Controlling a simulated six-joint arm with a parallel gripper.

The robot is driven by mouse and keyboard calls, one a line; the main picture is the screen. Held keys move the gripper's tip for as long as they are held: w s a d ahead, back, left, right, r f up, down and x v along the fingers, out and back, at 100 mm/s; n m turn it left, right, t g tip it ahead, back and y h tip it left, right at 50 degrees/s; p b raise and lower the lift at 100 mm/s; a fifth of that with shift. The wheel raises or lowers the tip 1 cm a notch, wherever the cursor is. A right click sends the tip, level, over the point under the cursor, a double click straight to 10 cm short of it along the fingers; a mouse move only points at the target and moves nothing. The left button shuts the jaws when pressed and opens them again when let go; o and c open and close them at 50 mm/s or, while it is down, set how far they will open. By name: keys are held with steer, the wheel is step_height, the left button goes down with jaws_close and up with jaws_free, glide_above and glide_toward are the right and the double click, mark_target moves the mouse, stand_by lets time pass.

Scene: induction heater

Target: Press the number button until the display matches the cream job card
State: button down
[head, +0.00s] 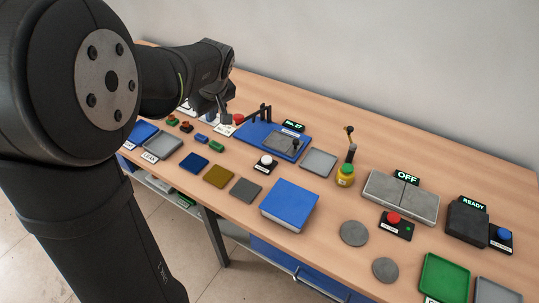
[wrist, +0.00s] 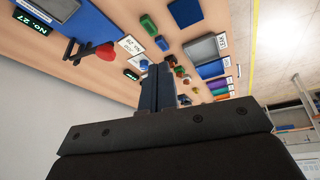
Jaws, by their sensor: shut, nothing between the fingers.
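The cream job card (wrist: 130,45) lies beside a blue button (wrist: 144,64) in the wrist view; its text looks like NO. 29, though small and turned. A small dark display (wrist: 132,74) with green text stands by that button; its number is too small to read. My gripper (wrist: 157,70) is shut and empty, its fingertips appearing close to the blue button; contact cannot be told. In the head view the card (head: 223,130) shows partly beside my gripper (head: 225,119), and the arm hides the button. A larger display (head: 293,125) reads No. 27 behind the blue fixture.
The blue fixture (head: 255,138) with a red knob (head: 238,118) and black lever stands just right of my gripper. Small blocks and trays lie in front.

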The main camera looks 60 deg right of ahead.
steer(key=s+d+f+m+t, duration=0.2)
steer(key=s+d+f+m, duration=0.3)
steer(key=m+t+h, duration=0.2)
steer(key=m, duration=0.4)
glide_above(268, 161)
step_height(268, 161, down, 5)
steer(key=shift+s+r, duration=0.1)
steer(key=shift+s, duration=0.05)
steer(key=shift+n, duration=0.3)
steer(key=shift+f, duration=4.4)
steer(key=shift+f, duration=0.4)
steer(key=shift+f, duration=0.5)
steer(key=shift+r, duration=0.9)
